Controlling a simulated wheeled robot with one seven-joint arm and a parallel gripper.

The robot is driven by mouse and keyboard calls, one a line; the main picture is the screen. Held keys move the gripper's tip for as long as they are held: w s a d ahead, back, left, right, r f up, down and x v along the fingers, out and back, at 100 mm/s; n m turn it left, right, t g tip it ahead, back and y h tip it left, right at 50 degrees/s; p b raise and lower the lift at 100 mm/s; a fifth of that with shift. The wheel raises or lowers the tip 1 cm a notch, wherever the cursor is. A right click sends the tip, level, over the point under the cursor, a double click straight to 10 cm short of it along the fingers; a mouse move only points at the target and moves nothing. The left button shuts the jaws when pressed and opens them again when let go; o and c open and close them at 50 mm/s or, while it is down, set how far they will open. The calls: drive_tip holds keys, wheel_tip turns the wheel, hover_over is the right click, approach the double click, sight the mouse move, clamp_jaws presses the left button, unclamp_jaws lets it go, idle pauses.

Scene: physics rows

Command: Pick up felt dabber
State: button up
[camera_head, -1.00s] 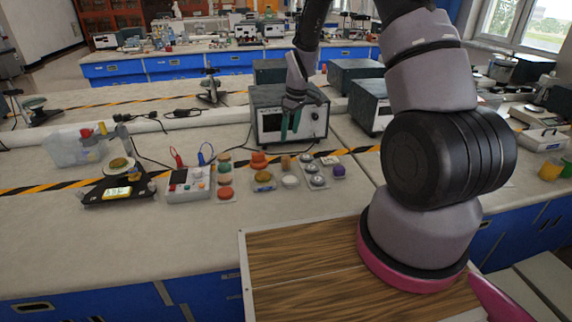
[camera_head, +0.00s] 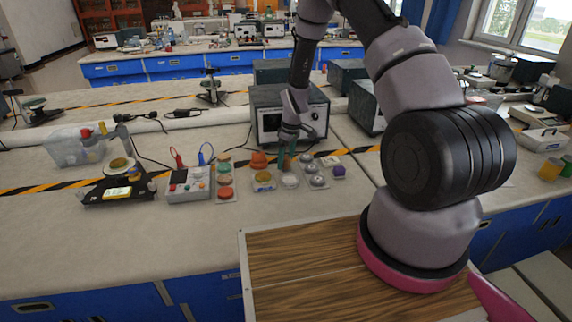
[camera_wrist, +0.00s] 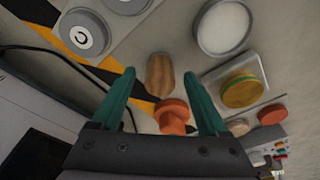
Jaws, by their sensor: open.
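My gripper (camera_head: 286,158) is open and points down over the row of small items on the bench. Its two teal fingers also show in the wrist view (camera_wrist: 160,76). A small tan-brown cylinder (camera_wrist: 160,72), which may be the felt dabber, appears between the fingertips in the wrist view, with no visible grip on it. In the head view the fingers largely hide it. An orange knobbed piece (camera_wrist: 172,114) appears just below it in the wrist view, and stands left of the gripper in the head view (camera_head: 259,160). I cannot tell the fingertips' exact height.
A clear dish with a yellow disc (camera_head: 263,177), a white round dish (camera_head: 289,180) and a tray of grey round pieces (camera_head: 316,176) lie close by. A purple piece (camera_head: 339,172) is to the right. An instrument box (camera_head: 265,100) stands behind.

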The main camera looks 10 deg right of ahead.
sight(286, 157)
drive_tip(key=shift+c, duration=0.4)
clamp_jaws()
wheel_tip(286, 157, up, 10)
drive_tip(key=shift+r, duration=0.1)
drive_tip(key=c, duration=0.6)
unclamp_jaws()
clamp_jaws()
